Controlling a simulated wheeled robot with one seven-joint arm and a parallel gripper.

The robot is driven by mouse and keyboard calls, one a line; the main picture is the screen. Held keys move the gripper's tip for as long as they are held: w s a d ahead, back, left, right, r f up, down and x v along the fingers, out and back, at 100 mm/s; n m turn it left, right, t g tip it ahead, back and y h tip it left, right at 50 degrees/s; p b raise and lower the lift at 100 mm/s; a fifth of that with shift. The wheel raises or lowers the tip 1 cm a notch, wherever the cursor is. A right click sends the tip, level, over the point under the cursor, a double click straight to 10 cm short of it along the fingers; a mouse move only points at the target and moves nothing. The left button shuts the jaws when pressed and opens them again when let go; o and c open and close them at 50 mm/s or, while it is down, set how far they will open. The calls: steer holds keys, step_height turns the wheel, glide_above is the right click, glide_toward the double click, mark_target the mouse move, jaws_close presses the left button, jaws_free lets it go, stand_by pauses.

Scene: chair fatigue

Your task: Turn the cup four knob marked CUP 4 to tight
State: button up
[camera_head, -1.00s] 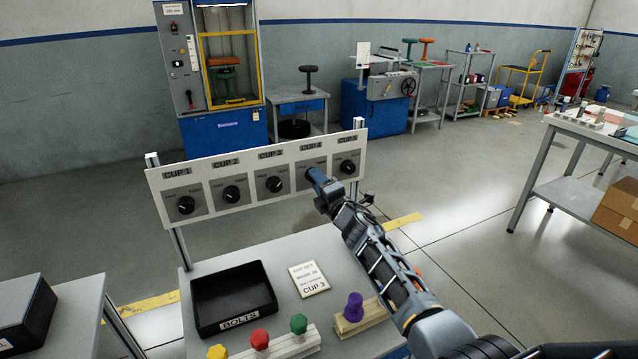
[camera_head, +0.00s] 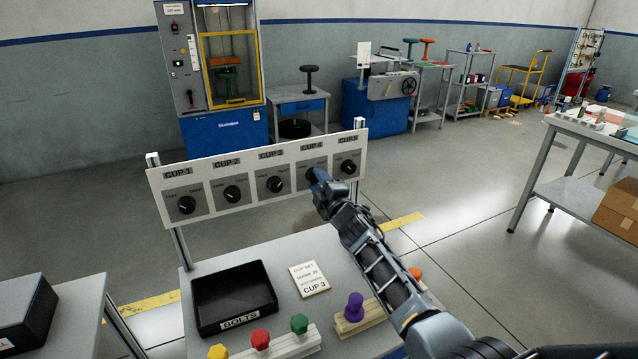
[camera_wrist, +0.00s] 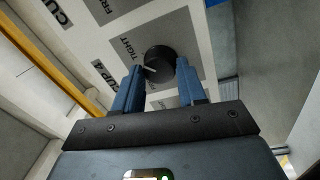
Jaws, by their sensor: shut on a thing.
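The CUP 4 knob (camera_wrist: 161,60) is round and black with a white pointer line, on a grey plate in the wrist view. The line points left in that view, towards the CUP 4 label (camera_wrist: 101,72) and below the word TIGHT (camera_wrist: 127,47). My gripper (camera_wrist: 160,70) has its blue fingers on either side of the knob, shut on it. In the head view my gripper (camera_head: 316,178) is at the fourth plate of the white panel (camera_head: 252,152) and hides the knob. The CUP 4 label (camera_head: 312,147) shows above it.
The CUP 3 knob (camera_head: 274,185) and CUP 5 knob (camera_head: 348,167) flank my gripper closely. Below are a black bolts tray (camera_head: 236,325), a card (camera_head: 309,279) reading CUP 3, and several coloured knobs, including a purple one (camera_head: 354,306), near my arm.

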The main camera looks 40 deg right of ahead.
steer(key=o, duration=1.1)
steer(key=shift+c, duration=0.2)
steer(key=p+v, duration=0.2)
steer(key=v, duration=0.5)
steer(key=shift+s, duration=0.4)
steer(key=shift+a+f, duration=0.1)
